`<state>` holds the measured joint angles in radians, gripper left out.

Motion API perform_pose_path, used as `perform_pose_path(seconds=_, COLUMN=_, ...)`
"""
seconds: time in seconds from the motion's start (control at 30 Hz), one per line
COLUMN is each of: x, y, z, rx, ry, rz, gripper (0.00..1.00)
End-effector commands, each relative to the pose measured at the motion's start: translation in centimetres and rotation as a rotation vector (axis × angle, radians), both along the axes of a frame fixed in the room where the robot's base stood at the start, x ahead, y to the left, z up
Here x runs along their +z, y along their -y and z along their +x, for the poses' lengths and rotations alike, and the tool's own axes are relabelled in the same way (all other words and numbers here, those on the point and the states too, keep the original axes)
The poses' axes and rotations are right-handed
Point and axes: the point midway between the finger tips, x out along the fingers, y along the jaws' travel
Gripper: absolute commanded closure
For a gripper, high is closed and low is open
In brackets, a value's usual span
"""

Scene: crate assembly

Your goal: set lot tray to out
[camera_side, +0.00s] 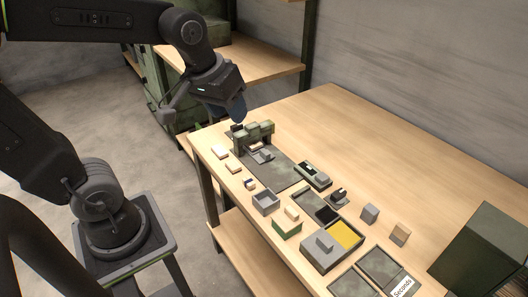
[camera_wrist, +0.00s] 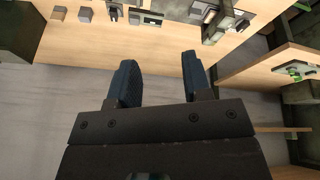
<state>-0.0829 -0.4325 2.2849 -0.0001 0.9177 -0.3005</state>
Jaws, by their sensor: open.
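A green arched station (camera_side: 253,136) stands at the far left end of the wooden table. A small grey tray-like piece (camera_side: 262,156) sits at its front, on a dark grey base plate (camera_side: 285,175). I cannot tell for sure that this piece is the lot tray, or how far out it stands. My gripper (camera_side: 238,108) is above and just behind the station, pointing down. In the wrist view my gripper (camera_wrist: 158,68) shows two blue fingers spread apart with nothing between them.
On the table (camera_side: 340,115) lie small blocks, an open grey box (camera_side: 265,202), a green box (camera_side: 287,227), a grey tray with a yellow compartment (camera_side: 344,235) and a "Seconds" bin (camera_side: 402,285). A large green box (camera_side: 482,250) stands at the right. The back of the table is clear.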

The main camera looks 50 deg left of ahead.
Motion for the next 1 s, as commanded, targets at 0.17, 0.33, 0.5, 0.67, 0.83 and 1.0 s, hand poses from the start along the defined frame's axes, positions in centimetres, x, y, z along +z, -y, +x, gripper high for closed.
perform_pose_path(seconds=0.17, x=-1.7, y=-3.0, z=6.3, rx=0.308, ry=-0.098, rz=-0.089, gripper=0.55)
perform_pose_path(seconds=0.33, x=-4.9, y=-6.4, z=11.6, rx=0.604, ry=-0.176, rz=-0.158, gripper=0.55)
perform_pose_path(seconds=0.5, x=-9.5, y=-10.0, z=15.8, rx=0.889, ry=-0.247, rz=-0.21, gripper=0.55)
perform_pose_path(seconds=0.67, x=-13.3, y=-12.5, z=18.0, rx=1.081, ry=-0.289, rz=-0.236, gripper=0.55)
perform_pose_path(seconds=0.83, x=-15.1, y=-13.6, z=18.8, rx=1.168, ry=-0.307, rz=-0.246, gripper=0.55)
perform_pose_path(seconds=1.0, x=-16.6, y=-13.7, z=18.8, rx=1.177, ry=-0.311, rz=-0.247, gripper=0.55)
